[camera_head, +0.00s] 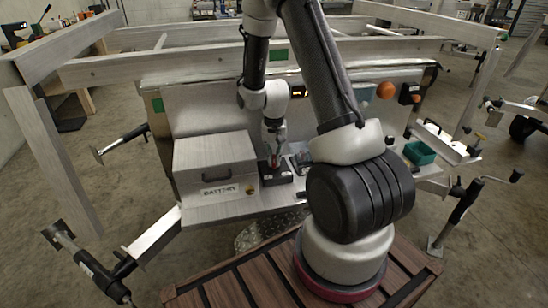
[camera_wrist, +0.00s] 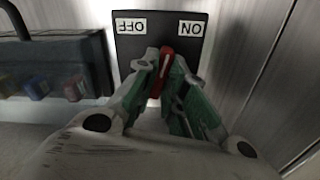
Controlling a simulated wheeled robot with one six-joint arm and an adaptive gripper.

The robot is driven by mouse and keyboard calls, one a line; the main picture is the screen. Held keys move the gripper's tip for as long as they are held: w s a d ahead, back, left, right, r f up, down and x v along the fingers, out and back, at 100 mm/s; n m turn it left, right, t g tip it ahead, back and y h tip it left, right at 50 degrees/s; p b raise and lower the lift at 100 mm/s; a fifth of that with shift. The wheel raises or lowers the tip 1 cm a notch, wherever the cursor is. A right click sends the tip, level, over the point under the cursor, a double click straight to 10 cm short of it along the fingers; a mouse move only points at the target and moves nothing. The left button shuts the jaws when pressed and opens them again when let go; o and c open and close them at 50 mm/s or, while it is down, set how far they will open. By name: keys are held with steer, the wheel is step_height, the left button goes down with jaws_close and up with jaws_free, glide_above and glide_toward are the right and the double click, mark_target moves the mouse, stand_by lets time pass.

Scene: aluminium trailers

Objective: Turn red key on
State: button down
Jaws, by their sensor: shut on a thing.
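The red key (camera_wrist: 166,55) sits on a black switch panel (camera_wrist: 140,27) in the wrist view. The panel has a white OFF label and a white ON label, both upside down in this view. The red key stands between the two labels, tilted slightly. My gripper (camera_wrist: 161,62) is shut on the red key, with green pads on both sides of it. In the head view my gripper (camera_head: 275,158) is at the black switch box (camera_head: 277,176), right of the battery box.
A metal battery box (camera_head: 215,160) stands left of the switch. A dark case with coloured buttons (camera_wrist: 55,70) is close to my gripper in the wrist view. Trailer beams surround the work area.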

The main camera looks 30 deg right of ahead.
mark_target(274, 159)
steer(key=m, duration=0.5)
steer(key=shift+m, duration=0.4)
stand_by(0.4)
steer(key=c, duration=1.5)
jaws_free()
step_height(274, 159, up, 12)
steer(key=shift+r, duration=0.1)
